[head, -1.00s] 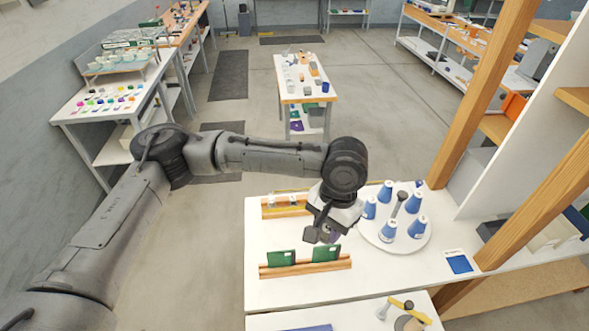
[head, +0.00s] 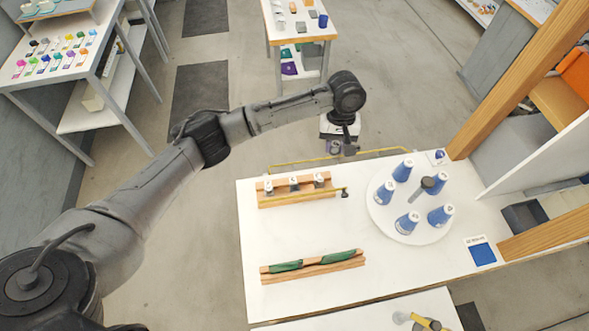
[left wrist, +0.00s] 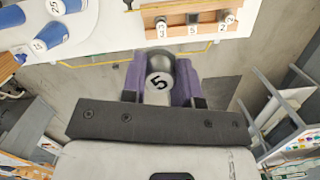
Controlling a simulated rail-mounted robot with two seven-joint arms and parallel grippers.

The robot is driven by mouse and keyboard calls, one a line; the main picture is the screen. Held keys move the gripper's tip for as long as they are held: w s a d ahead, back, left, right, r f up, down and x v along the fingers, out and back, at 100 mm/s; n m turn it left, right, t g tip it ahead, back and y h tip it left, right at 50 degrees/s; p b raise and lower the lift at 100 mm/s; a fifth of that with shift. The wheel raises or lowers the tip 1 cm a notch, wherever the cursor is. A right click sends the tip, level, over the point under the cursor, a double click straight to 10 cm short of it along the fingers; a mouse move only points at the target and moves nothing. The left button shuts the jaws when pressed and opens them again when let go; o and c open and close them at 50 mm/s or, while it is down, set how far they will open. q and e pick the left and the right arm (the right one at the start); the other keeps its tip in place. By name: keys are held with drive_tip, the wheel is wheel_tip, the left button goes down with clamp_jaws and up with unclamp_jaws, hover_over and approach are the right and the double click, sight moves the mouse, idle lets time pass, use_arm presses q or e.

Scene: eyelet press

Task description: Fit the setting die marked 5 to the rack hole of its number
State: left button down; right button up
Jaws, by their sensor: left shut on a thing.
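The setting die marked 5 (left wrist: 159,82) is a grey cylinder with a white numbered face. My left gripper (left wrist: 160,92) is shut on it with purple pads on both sides. In the head view my left gripper (head: 335,146) is beyond the table's back edge, behind the rack and apart from it. The wooden rack (head: 297,199) stands at the back of the white table. I cannot tell what the hole at 5 holds. My right gripper is not in view.
A yellow rod (head: 320,160) runs along the back of the table and round near the rack's right end. A round white stand (head: 380,221) with several blue cones is right of the rack.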

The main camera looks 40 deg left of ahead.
use_arm(q)
drive_tip(key=s+a+f+n, duration=0.1)
drive_tip(key=a+f+n, duration=0.1)
drive_tip(key=f, duration=0.4)
drive_tip(key=s+a+f+n, duration=0.2)
drive_tip(key=a+f, duration=0.3)
drive_tip(key=f, duration=0.2)
drive_tip(key=s+a+f+n+b, duration=0.1)
drive_tip(key=a+f+n, duration=0.1)
drive_tip(key=f, duration=0.4)
drive_tip(key=shift+s+a+f+t+h, duration=0.2)
drive_tip(key=shift+s+a+t+h, duration=0.15)
drive_tip(key=shift+a, duration=0.3)
drive_tip(key=shift+n, duration=0.3)
drive_tip(key=shift+f+b, duration=0.7)
drive_tip(key=shift+f, duration=2.2)
drive_tip(key=shift+d+p, duration=0.1)
drive_tip(key=shift+p, duration=0.25)
